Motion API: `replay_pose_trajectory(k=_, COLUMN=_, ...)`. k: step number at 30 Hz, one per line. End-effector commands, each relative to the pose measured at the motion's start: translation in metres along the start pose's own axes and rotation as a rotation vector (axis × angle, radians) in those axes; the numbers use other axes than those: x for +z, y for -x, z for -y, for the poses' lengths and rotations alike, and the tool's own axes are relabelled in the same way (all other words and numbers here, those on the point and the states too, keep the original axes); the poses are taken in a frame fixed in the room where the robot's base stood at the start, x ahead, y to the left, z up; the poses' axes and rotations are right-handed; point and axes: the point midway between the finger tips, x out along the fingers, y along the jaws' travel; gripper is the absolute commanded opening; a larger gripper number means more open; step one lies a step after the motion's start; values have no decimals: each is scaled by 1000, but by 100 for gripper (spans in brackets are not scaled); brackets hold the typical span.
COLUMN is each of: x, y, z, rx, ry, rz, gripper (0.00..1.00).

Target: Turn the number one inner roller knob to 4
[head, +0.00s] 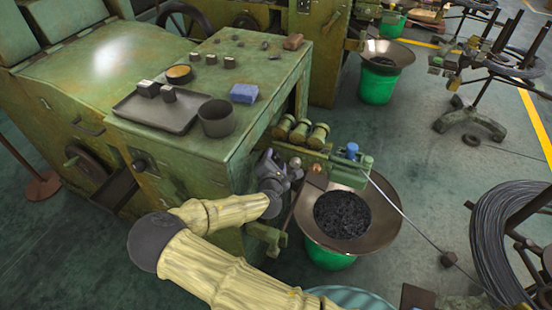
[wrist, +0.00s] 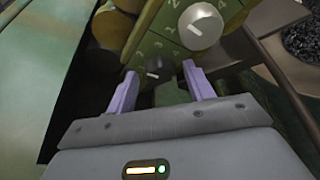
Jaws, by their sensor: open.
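My gripper (wrist: 165,84) is open, with two lavender fingers. In the wrist view a small dark knob (wrist: 154,68) sits between and just beyond the fingertips; contact cannot be told. A larger light grey knob (wrist: 201,27) with a white pointer mark stands above right on a green numbered dial plate. The numbers are small and tilted, so neither setting is readable with certainty. In the head view my gripper (head: 272,168) is at the roller unit's near side, beside a grey knob (head: 295,162). Which knob is the number one inner one cannot be told.
Several green-brass rollers (head: 301,132) and a blue-topped part (head: 351,151) lie close to my gripper. A wire (head: 400,207) runs in from the right. A wide pan (head: 381,228) on a green bucket stands below. The green cabinet (head: 190,150) borders the left.

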Motion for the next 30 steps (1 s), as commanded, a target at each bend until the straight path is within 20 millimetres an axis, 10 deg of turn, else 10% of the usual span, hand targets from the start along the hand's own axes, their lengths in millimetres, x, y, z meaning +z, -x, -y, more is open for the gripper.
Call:
replay_pose_trajectory(k=13, x=0, y=-18, z=0, rx=0, ry=0, rz=0, gripper=53)
replay_pose_trajectory(k=21, x=0, y=-18, z=0, rx=0, ry=-1, rz=0, gripper=8)
replay_pose_trajectory(k=30, x=0, y=-18, z=1, rx=8, ry=-21, rz=0, gripper=8)
